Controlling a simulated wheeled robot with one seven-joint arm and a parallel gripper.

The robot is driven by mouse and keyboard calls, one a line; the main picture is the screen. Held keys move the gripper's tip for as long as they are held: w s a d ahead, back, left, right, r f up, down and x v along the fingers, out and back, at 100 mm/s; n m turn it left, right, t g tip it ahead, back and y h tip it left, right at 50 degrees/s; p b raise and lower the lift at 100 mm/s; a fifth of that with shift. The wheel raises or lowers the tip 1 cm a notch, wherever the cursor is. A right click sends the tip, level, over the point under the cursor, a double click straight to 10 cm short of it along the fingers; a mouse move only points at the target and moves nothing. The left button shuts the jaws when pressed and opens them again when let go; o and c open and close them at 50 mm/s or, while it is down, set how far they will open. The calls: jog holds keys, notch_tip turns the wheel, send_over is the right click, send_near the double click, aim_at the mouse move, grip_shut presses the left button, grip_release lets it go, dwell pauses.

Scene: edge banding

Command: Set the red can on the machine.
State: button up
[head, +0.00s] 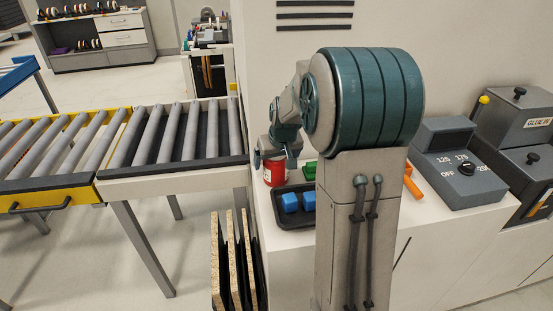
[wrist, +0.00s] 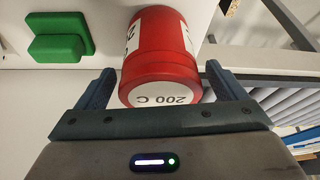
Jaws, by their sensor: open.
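The red can (head: 274,174) is on the white machine top (head: 440,215), close to its left edge and beside the black tray. It has a white label. In the wrist view the red can (wrist: 160,60) lies between my two fingers, with "200 C" on its near end face. My gripper (wrist: 160,88) is open, with one finger on each side of the can. A small gap shows at the left finger; contact at the right finger is unclear. In the head view my gripper (head: 275,153) is at the can's upper part, and my arm hides part of it.
A black tray (head: 288,222) with blue blocks is in front of the can. A green block (wrist: 60,38) is on the machine top nearby. An orange piece (head: 413,187) and a grey dial box (head: 462,165) stand right. A roller conveyor (head: 170,172) adjoins left, with upright boards (head: 232,265) below.

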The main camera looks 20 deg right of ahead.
jog(key=b+v, duration=0.1)
jog(key=v, duration=1.1)
jog(key=s+a+f, duration=0.2)
jog(key=s+a, duration=0.1)
jog(key=s, duration=0.4)
jog(key=s+a+f+g, duration=0.1)
jog(key=s+a+f, duration=0.1)
jog(key=s, duration=0.6)
jog(key=s+a+f, duration=0.2)
jog(key=s+a, duration=0.3)
jog(key=s, duration=0.3)
jog(key=shift+g, duration=0.3)
